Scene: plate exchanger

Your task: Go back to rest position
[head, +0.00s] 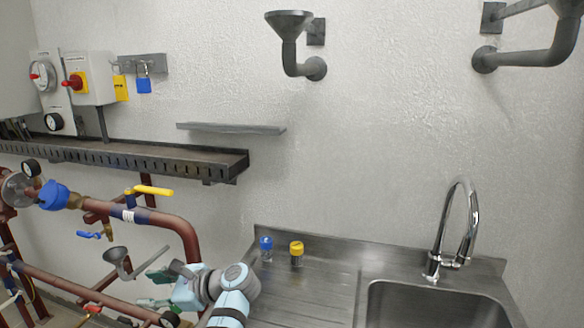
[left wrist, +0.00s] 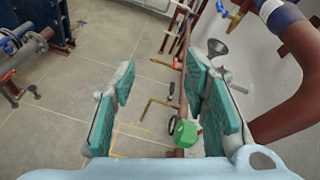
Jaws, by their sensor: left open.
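My left gripper (head: 158,288) is in the lower left of the head view, in front of the pipework and beside the left edge of the steel counter. In the left wrist view its two teal finger pads (left wrist: 165,112) stand wide apart. It is open, with nothing between the fingers but the floor and pipes farther off. My right gripper is not in view.
Red-brown pipes (head: 165,219) with a yellow-handled valve (head: 153,190) run close to my left gripper. A steel sink counter (head: 320,290) carries a blue-topped item (head: 266,249) and a yellow-topped item (head: 297,254). A tap (head: 470,225) stands at right. Tiled floor (left wrist: 90,100) lies below.

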